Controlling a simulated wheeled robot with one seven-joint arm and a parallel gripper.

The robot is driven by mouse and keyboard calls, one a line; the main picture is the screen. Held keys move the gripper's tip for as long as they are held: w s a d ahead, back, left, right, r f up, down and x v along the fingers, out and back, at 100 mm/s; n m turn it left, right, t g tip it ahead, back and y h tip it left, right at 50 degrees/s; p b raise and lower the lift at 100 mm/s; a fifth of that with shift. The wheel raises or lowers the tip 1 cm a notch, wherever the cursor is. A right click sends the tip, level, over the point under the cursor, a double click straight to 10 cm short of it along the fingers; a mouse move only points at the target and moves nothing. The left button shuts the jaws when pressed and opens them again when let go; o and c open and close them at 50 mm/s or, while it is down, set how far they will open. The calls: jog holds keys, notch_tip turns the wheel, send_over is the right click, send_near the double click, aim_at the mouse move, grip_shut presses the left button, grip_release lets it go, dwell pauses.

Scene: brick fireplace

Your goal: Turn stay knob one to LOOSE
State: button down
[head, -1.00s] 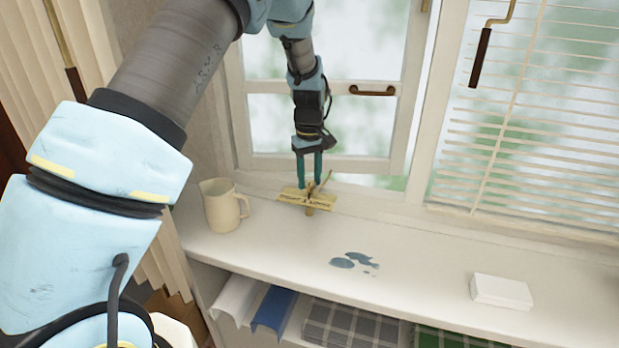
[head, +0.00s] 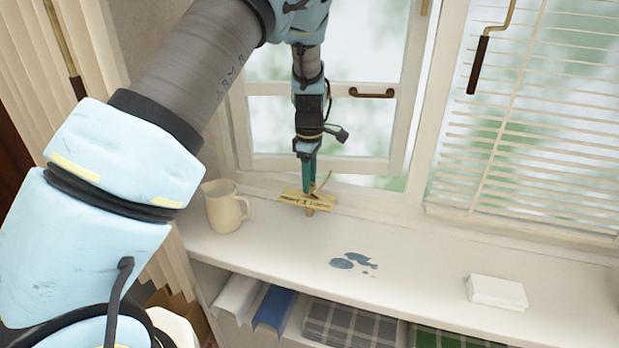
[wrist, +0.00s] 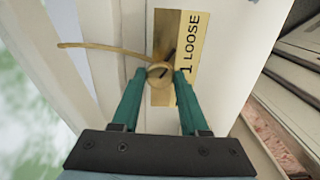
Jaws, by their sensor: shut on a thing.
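The stay knob (wrist: 159,71) is a small round brass knob with a dark line across its top, on a brass plate (wrist: 163,28) at the window sill. The plate's printed label (wrist: 189,40) reads "1 LOOSE" in the wrist view; its other end is hidden. In the head view the plate (head: 293,197) lies at the foot of the open window. My gripper (wrist: 158,76) points down, its teal fingers shut on the knob from both sides. It also shows over the plate in the head view (head: 309,189). A thin brass stay arm (wrist: 100,48) runs left from the knob.
A cream jug (head: 224,207) stands left of the plate. A blue-grey spill (head: 355,261) and a white box (head: 497,291) are on the sill (head: 420,265). The open window sash (head: 330,163) is close behind my gripper. A blind crank (head: 480,60) hangs at the right.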

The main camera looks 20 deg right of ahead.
jog(key=shift+n, duration=0.3)
jog(key=shift+c, duration=2.1)
grip_release()
notch_tip(320, 180, up, 11)
jog(key=b, duration=0.2)
jog(key=shift+b, duration=0.4)
jog(key=shift+f, duration=0.15)
